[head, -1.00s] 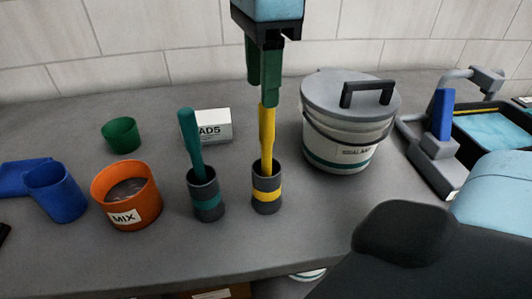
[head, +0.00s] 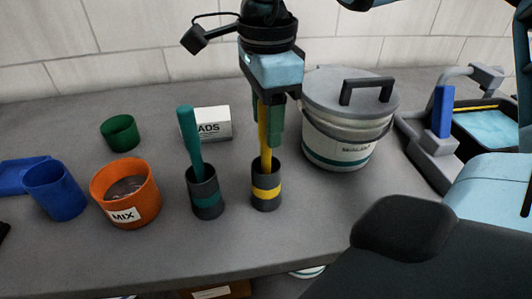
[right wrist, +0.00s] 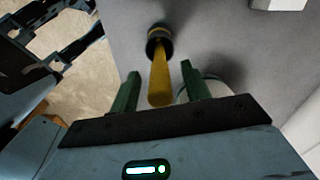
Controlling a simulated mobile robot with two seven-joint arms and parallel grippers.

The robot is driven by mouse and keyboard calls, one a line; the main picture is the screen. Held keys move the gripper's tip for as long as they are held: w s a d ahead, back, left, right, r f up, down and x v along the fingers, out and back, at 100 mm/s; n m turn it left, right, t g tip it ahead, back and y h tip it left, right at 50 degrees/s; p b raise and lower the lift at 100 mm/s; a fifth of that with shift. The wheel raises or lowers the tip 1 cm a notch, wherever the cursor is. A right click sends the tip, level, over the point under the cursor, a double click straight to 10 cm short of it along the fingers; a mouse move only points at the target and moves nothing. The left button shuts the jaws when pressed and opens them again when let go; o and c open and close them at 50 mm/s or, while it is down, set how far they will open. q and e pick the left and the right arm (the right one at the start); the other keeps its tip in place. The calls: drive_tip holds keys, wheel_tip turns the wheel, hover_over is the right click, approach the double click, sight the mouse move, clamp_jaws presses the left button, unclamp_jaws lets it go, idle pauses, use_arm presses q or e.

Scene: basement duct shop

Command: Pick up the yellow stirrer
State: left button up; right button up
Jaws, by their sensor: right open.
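The yellow stirrer (head: 264,140) stands in a dark holder with a yellow band (head: 266,193) on the bench. My right gripper (head: 270,122) is above the holder, its green fingers pointing down at the stirrer's upper part. In the right wrist view the stirrer (right wrist: 159,80) lies between the two open, parted fingers (right wrist: 160,90), with a gap on each side. The stirrer's top is hidden by the gripper in the head view. My left gripper is not in view.
A teal stirrer (head: 190,140) stands in a teal-banded holder (head: 206,197) to the left. A lidded bucket (head: 340,150) stands close on the right. An orange MIX tub (head: 125,195), green cup (head: 120,134), blue cup (head: 55,192) and white box (head: 213,124) are further left.

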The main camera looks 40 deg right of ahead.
clamp_jaws()
wheel_tip(320, 180, up, 28)
drive_tip(key=p, duration=0.4)
idle(0.5)
